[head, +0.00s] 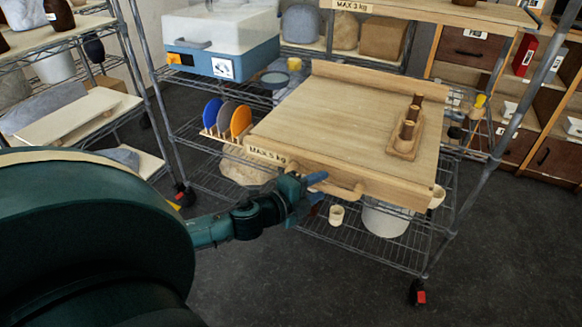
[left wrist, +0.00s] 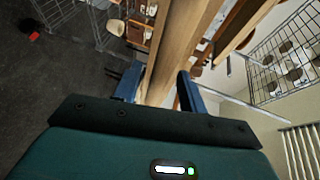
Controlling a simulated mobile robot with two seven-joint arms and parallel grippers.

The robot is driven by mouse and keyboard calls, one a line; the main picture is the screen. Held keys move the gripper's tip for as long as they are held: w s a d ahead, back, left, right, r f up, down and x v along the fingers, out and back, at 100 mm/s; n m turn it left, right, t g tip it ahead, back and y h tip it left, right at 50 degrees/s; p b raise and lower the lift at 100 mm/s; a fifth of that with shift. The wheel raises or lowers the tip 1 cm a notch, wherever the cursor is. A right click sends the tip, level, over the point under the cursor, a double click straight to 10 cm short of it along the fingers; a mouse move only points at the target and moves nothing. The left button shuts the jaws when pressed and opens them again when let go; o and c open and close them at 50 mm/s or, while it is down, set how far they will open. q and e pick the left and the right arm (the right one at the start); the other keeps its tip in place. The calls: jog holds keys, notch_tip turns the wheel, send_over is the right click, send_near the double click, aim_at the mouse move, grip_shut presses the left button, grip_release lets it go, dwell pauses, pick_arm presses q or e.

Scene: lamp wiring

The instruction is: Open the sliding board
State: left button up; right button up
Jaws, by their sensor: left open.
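A wooden bar handle (head: 346,191) sticks out from that front edge. My left gripper (head: 318,187) is at the left end of the handle, in front of the board, and partly hides it. In the left wrist view, the open fingers (left wrist: 160,92) stand on either side of a long wooden piece (left wrist: 166,62); I cannot tell whether they touch it. My right gripper is not in view.
A small wooden tray with brown pegs (head: 405,139) stands on the board's right side. A rack of coloured discs (head: 226,121) is left of the board. A white and blue box (head: 220,45) stands behind. A cup (head: 336,215) sits below. The floor in front is clear.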

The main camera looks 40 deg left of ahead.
pick_arm(q)
jog(key=v, duration=1.1)
jog(key=shift+s, duration=0.2)
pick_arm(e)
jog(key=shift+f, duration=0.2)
pick_arm(q)
jog(key=shift+a, duration=0.1)
jog(key=s+d+f+n+g+p, duration=0.2)
jog(key=d+f+n, duration=0.3)
jog(key=d+n, duration=0.3)
jog(key=s+d+f+n+g+h+p, duration=0.1)
jog(key=s+d+f+n+g+p, duration=0.2)
jog(key=s+d+f+n, duration=0.2)
jog(key=d+n, duration=0.3)
jog(key=d, duration=0.2)
jog(key=shift+d+p, duration=0.15)
jog(key=shift+p, duration=0.2)
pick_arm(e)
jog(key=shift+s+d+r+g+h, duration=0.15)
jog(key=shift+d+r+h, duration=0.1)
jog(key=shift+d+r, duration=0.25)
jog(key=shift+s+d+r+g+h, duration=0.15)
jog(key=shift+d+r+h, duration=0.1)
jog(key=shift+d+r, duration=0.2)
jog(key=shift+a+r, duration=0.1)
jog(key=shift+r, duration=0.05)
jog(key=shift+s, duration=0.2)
